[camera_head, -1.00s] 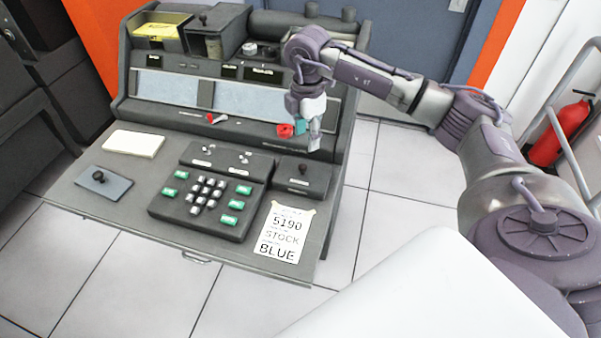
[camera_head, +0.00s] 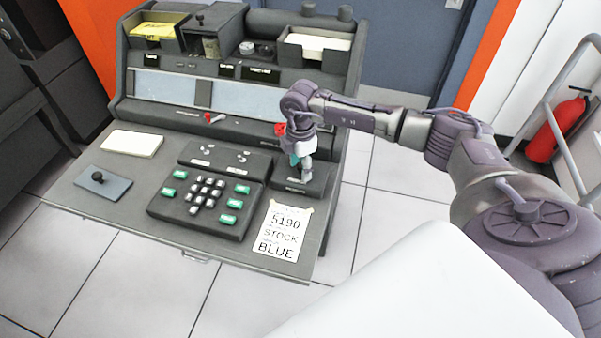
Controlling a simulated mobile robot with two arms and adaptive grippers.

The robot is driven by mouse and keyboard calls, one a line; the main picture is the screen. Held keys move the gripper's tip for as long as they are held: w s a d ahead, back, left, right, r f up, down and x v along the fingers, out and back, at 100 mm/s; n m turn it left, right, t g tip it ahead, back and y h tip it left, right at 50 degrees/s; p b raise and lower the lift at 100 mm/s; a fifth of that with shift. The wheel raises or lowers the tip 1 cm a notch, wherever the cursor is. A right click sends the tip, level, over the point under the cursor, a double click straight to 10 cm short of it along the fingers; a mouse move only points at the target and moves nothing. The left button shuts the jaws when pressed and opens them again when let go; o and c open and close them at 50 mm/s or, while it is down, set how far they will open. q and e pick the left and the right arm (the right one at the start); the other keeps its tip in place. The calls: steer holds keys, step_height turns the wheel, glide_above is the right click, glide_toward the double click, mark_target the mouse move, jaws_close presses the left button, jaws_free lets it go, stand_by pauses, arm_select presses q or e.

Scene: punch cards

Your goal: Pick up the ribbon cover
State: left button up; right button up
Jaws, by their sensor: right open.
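A dark box top (camera_head: 319,180) to the right of the keypad looks like the ribbon cover; the label on it is too small to read. My right gripper (camera_head: 302,170) points down over it, open, with its fingers at the cover's small dark knob. The fingers hide most of the knob, and I cannot tell whether they touch it. My left gripper is not in view.
The keypad (camera_head: 201,207) with green keys is just left of the gripper. A printed card (camera_head: 281,231) lies in front. A plate with a knob (camera_head: 103,185) and a white card stack (camera_head: 133,144) lie at the left. A red lever (camera_head: 280,129) is behind the gripper.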

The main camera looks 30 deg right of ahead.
jaws_close()
steer(key=shift+r, duration=0.1)
steer(key=shift+r, duration=0.4)
steer(key=r, duration=0.3)
steer(key=shift+s+d+r+b, duration=0.3)
steer(key=shift+s+d, duration=0.05)
steer(key=s+d+r+p, duration=0.1)
steer(key=s+d+r, duration=0.5)
steer(key=s+r, duration=0.2)
steer(key=shift+s+r, duration=0.35)
steer(key=shift+r, duration=0.45)
